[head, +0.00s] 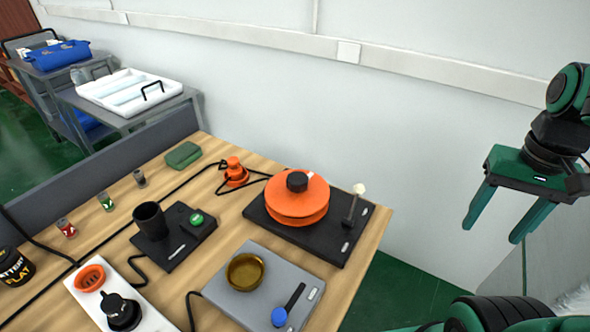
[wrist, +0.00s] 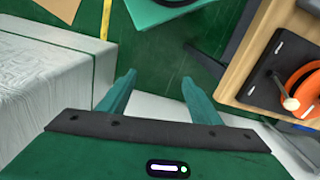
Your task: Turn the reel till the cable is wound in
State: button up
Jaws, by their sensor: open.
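An orange reel (head: 296,207) with a black hub knob on top lies on a black base plate (head: 328,250) at the far right corner of the wooden table. A post with a pale tip (head: 359,189) stands on the plate to the right of the reel. A black cable (head: 208,163) lies on the tabletop and reaches an orange piece (head: 235,172) left of the reel. My green gripper (head: 493,226) is open and empty, in the air right of the table, apart from the reel. In the wrist view the reel (wrist: 299,84) shows at the right edge, partly cut off.
The wooden table (head: 368,245) also holds a grey plate with a brass bowl (head: 245,272), a black cup (head: 151,221) on a stand, small cans and a green pouch (head: 183,155). A wall stands behind. Green floor is clear right of the table.

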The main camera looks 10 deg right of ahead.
jog(key=w+a+r+n, duration=0.2)
jog(key=w+a+r, duration=0.15)
jog(key=w, duration=0.45)
jog(key=n, duration=0.5)
send_near(297, 177)
notch_tip(297, 177, down, 8)
jog(key=shift+f, duration=0.2)
